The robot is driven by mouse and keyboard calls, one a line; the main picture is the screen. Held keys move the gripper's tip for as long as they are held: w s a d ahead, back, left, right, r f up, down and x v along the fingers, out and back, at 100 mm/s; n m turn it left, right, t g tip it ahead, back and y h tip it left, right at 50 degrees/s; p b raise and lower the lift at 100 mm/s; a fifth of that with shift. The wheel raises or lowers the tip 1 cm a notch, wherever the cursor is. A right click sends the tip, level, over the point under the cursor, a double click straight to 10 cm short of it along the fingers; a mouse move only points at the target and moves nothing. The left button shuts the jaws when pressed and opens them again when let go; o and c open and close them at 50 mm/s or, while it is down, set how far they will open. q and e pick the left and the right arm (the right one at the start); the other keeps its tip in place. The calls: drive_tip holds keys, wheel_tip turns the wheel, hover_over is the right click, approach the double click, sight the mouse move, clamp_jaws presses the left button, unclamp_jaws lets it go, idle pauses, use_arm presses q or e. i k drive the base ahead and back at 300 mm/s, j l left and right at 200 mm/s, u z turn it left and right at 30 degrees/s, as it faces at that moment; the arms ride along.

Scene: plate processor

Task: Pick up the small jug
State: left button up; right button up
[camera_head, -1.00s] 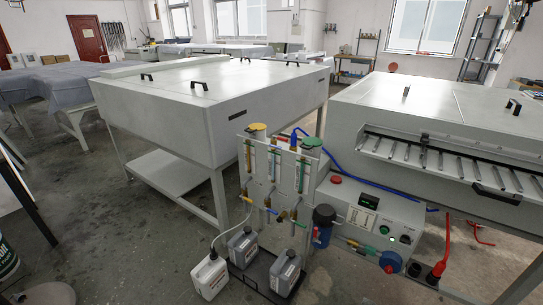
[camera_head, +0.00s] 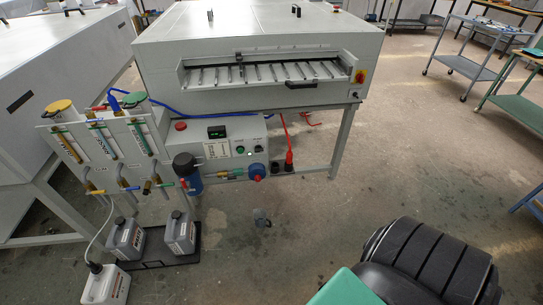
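Neither of my grippers is in view.
Left of the jug, grey canisters (camera_head: 180,232) stand on a black tray (camera_head: 155,264), with a white canister (camera_head: 106,286) beside it. A control box (camera_head: 222,145) and blue filter (camera_head: 187,178) are above. A black ribbed object (camera_head: 425,255) fills the lower right. Floor between is clear.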

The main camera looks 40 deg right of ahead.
sight(260, 215)
drive_tip(key=z, duration=1.1)
drive_tip(key=i+j+z, duration=0.45)
drive_tip(key=j, duration=0.3)
drive_tip(key=k, duration=0.1)
